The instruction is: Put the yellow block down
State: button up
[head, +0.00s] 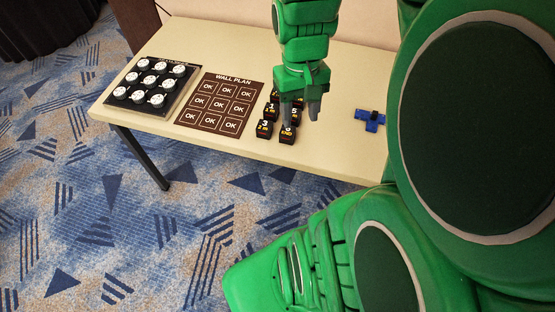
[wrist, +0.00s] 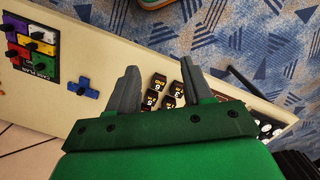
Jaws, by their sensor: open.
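My gripper (head: 301,121) is over the table, its two grey fingers apart and pointing down at the small black cubes (head: 264,129). In the wrist view my gripper (wrist: 157,76) is open, with several black cubes (wrist: 151,97) showing between and beyond the fingers; nothing is clearly held. The head view does not show this yellow piece; my arm covers that side.
A blue cross-shaped piece (head: 370,119) with a dark knob lies on the table (head: 218,58) right of the cubes. A brown Wall Plan board (head: 207,119) and a black board (head: 125,79) with white round pieces lie to the left. Bare tabletop surrounds the blue piece.

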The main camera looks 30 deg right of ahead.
jog(key=s+a+r+n, duration=0.2)
jog(key=s+a, duration=0.7)
jog(key=a, duration=0.1)
jog(key=shift+s+a, duration=0.2)
jog(key=shift+s, duration=0.05)
jog(key=shift+f, duration=0.1)
dwell(0.6)
